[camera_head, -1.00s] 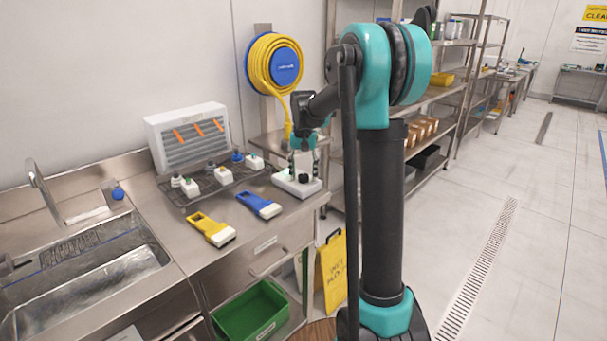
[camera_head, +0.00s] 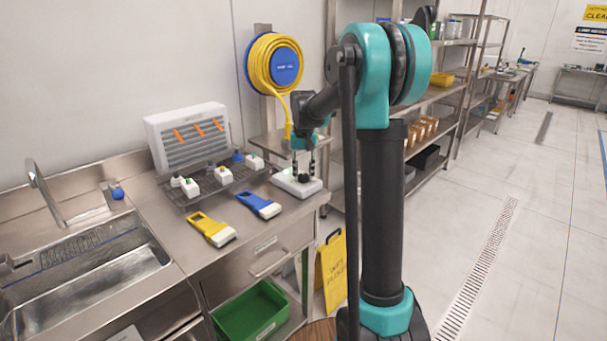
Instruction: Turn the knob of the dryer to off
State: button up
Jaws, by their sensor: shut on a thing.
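The dryer (camera_head: 188,138) is a white louvred unit with orange strips, at the back of the steel counter. A low white box (camera_head: 286,184) with a dark knob (camera_head: 303,178) on top sits at the counter's right end. My gripper (camera_head: 303,173) points down over this box, its dark fingers on either side of the knob and shut on it. The knob's markings and exact angle are too small to read.
A dark rack (camera_head: 213,184) with several small white valve blocks stands left of the box. Blue (camera_head: 259,205) and yellow (camera_head: 211,229) hand tools lie in front. A sink (camera_head: 85,270) is at left. A yellow hose reel (camera_head: 274,64) hangs behind my gripper.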

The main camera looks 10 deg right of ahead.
aim_at(304, 175)
jog(key=n, duration=1.1)
jog(key=shift+n, duration=0.4)
dwell(0.3)
jog(key=o, duration=1.2)
jog(key=shift+c, duration=0.2)
notch_tip(304, 175, up, 12)
